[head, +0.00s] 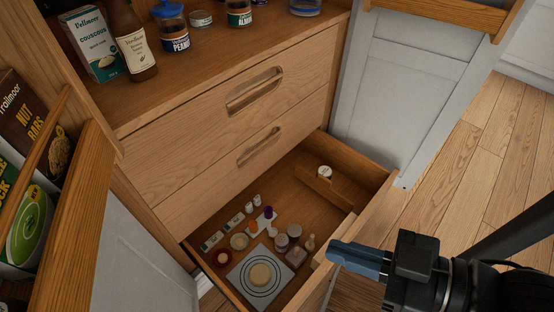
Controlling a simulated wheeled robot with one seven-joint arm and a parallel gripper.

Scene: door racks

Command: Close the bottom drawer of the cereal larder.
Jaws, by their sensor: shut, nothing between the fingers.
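The bottom drawer (311,179) of the wooden larder is pulled out, its inside showing below two shut drawers. Its front panel (371,212) faces down and to the right, seen from its top edge. My gripper (332,252) is shut and empty, with blue fingers at the outer side of that front panel. The fingertips overlap the panel's top edge in the picture; I cannot tell whether they touch it. Small jars, packets and a white mat with dark rings (238,282) lie in the drawer.
The upper drawer (235,95) and the middle drawer (235,155) are shut. Bottles, jars and a couscous box (92,44) stand on the shelf above. A door rack with boxes (88,215) is open at left, and a grey door (400,90) at right. Wood floor (490,150) is clear at right.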

